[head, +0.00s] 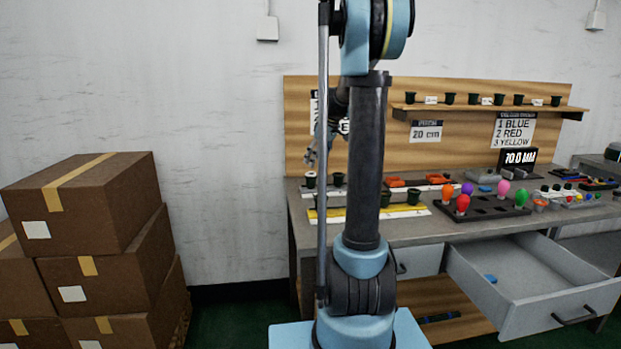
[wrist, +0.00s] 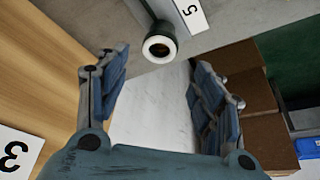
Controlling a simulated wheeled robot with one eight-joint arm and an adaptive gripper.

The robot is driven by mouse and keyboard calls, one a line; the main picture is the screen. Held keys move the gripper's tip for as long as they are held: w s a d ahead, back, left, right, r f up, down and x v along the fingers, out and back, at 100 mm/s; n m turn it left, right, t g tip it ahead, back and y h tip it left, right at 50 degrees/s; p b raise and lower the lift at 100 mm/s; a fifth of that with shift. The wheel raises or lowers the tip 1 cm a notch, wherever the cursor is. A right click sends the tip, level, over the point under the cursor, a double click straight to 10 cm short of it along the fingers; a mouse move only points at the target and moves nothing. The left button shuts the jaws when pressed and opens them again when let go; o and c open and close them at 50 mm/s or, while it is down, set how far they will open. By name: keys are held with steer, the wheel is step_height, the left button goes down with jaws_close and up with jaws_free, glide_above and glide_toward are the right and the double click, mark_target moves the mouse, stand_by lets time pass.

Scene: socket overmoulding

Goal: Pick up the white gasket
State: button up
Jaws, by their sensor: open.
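A white ring (wrist: 159,47), which looks like the white gasket, sits at the mouth of a dark green cup (wrist: 164,30) in the wrist view. A dark hole shows in its middle. My gripper (wrist: 156,76) is open and empty, with one blue-grey finger on each side of the picture. The cup lies beyond the fingertips, roughly centred between them, and the fingers do not touch it. In the head view my gripper (head: 312,157) is partly behind my arm, close above the dark cups (head: 310,180) at the bench's left end. The gasket cannot be made out there.
A label reading 5 (wrist: 190,14) is beside the cup. The wooden back panel (head: 460,150) rises behind the bench. Coloured bulbs (head: 503,187) stand on a dark tray to the right. A drawer (head: 530,280) hangs open. Cardboard boxes (head: 95,200) are stacked at left.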

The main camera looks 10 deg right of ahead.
steer(key=shift+d+x, duration=0.15)
steer(key=shift+x, duration=1.2)
steer(key=shift+d+x, duration=0.15)
steer(key=shift+x, duration=1.15)
steer(key=shift+f, duration=0.1)
steer(key=c, duration=0.8)
